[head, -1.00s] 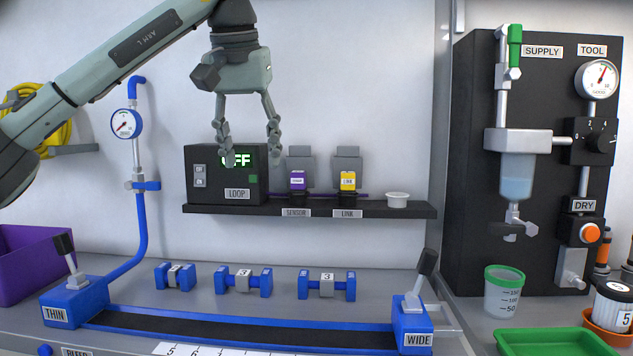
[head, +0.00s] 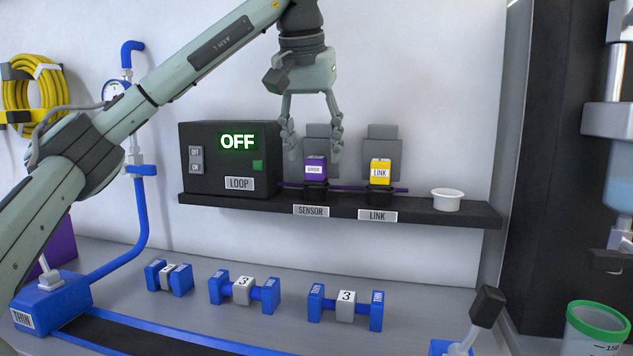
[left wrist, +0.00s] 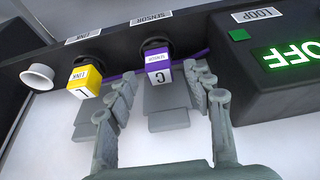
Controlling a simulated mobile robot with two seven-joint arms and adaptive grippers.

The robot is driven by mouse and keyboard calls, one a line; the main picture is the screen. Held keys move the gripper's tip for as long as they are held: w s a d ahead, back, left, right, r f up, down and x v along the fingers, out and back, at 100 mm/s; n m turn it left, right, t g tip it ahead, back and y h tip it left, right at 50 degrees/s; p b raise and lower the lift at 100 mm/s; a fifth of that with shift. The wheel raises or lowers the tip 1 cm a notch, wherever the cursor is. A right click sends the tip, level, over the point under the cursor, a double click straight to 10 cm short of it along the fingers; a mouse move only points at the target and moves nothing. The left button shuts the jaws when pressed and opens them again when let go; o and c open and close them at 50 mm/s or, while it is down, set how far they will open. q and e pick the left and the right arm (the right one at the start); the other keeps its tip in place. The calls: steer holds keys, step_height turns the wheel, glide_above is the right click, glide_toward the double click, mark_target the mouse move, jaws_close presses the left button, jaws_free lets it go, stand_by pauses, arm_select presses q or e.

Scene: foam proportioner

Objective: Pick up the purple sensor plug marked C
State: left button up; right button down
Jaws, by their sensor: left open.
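The purple sensor plug (head: 316,168) sits upright in its black socket above the SENSOR label on the dark wall shelf. In the left wrist view the same purple plug (left wrist: 159,76) shows the letter C on its white face. My left gripper (head: 313,150) is open, pointing down, with its fingertips close above and around the plug's sides in the head view. In the left wrist view the plug lies between the two fingers, beyond their tips (left wrist: 165,85). I cannot tell whether a finger touches it. My right gripper is not in view.
A yellow LINK plug (head: 380,172) stands just right of the purple one. The black LOOP box (head: 228,160), reading OFF, stands close on the left. A white cup (head: 447,200) is at the shelf's right. A purple cable runs along behind the plugs.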

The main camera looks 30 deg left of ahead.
mark_target(315, 158)
arm_select(q)
steer(key=x, duration=0.3)
steer(key=shift+w+f, duration=0.2)
jaws_close()
steer(key=shift+r, duration=0.15)
